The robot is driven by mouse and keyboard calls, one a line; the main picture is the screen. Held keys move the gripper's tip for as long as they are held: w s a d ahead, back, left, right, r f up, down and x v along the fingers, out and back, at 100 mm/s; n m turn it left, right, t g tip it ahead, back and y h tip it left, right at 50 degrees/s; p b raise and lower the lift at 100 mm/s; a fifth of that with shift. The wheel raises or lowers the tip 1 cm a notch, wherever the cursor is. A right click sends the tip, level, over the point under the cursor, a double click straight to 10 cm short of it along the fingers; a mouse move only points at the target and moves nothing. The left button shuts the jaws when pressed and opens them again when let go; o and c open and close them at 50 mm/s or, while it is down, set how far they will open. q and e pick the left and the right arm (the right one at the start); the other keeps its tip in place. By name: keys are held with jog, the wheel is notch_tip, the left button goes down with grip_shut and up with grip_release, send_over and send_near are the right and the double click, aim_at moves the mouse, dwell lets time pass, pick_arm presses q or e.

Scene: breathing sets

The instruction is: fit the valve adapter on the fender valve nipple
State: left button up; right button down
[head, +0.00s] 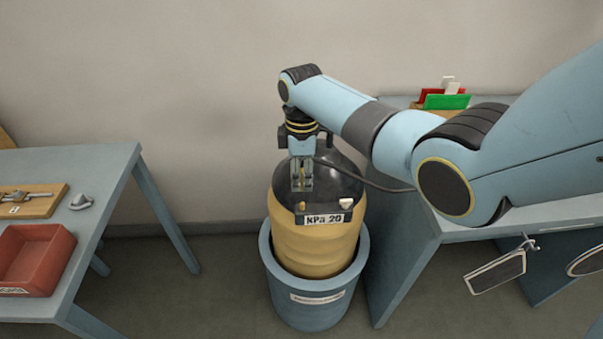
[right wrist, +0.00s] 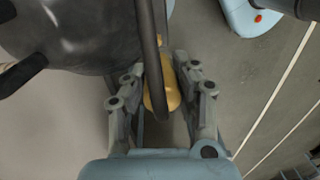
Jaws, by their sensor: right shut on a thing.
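The fender (head: 315,240) is yellow with a black top and stands upright in a blue tub (head: 310,310). My right gripper (head: 302,185) points down over the black top, shut on the valve adapter, which the fingers mostly hide. A dark hose (head: 365,182) runs from the gripper toward the right bench. In the right wrist view the hose (right wrist: 150,60) passes between the fingers, in front of a rounded yellow shape (right wrist: 163,90). I cannot tell whether the adapter touches the nipple, which I cannot make out. My left gripper is out of view.
A blue table (head: 115,160) at left holds a red bin (head: 35,258), a wooden board (head: 30,200) and a small grey piece (head: 80,201). The right bench (head: 425,215) stands close beside the tub, with red and green cards (head: 445,101) at its back.

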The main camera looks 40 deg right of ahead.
jog(key=shift+d+f+b, duration=0.1)
jog(key=shift+f+b, duration=1.7)
jog(key=shift+f, duration=0.6)
jog(key=shift+p, duration=0.35)
jog(key=shift+f, duration=0.2)
